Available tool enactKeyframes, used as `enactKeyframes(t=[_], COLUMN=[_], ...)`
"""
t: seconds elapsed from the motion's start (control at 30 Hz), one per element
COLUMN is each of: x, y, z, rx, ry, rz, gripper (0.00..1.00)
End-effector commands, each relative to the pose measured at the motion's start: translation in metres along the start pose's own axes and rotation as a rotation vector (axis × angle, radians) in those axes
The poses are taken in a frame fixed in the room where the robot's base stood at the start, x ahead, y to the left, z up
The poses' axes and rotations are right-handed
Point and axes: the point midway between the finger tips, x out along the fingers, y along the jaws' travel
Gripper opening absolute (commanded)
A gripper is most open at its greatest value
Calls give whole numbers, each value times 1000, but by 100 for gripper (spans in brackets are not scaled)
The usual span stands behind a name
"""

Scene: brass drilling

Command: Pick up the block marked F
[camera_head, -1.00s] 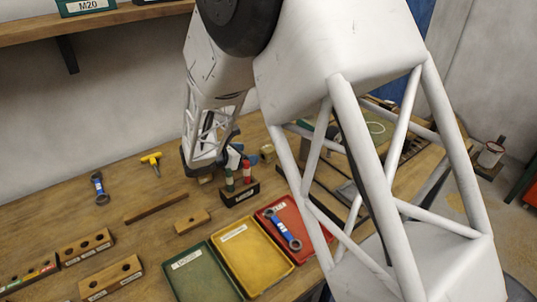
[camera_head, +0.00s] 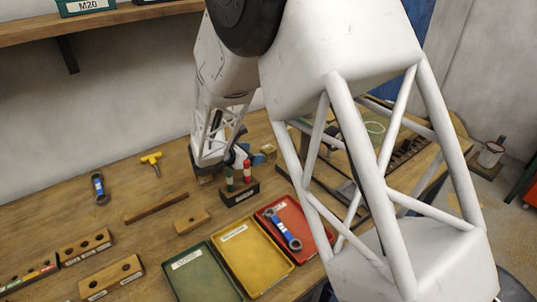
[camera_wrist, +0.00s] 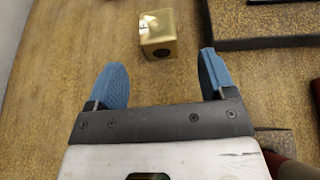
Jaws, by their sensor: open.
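A small brass block (camera_wrist: 156,34) with a dark hole in one face sits on the wooden bench, ahead of my gripper (camera_wrist: 160,62) in the wrist view. I cannot read a letter on it. My gripper's two blue fingers are apart, with nothing between them. The block lies just beyond the fingertips, roughly in line with the gap. In the head view a small brass block (camera_head: 269,149) shows beside the blue fingers, and my wrist hides part of the bench there.
A dark stand (camera_head: 240,193) with red- and green-topped pieces is close to my gripper. Green (camera_head: 192,274), yellow (camera_head: 251,260) and red (camera_head: 304,233) trays lie in front. A dark-edged item (camera_wrist: 265,42) lies right of the block in the wrist view. The bench left of the block is clear.

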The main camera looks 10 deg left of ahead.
Motion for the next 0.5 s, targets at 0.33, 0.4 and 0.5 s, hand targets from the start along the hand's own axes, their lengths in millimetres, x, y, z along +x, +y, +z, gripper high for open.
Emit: enactKeyframes(t=[0.33, 0.4, 0.5], x=[31, 38, 47], y=[1, 1, 1], z=[2, 2, 2], rx=[0, 0, 1], ry=[0, 0, 0], rz=[-3, -2, -1], gripper=[77, 77, 77])
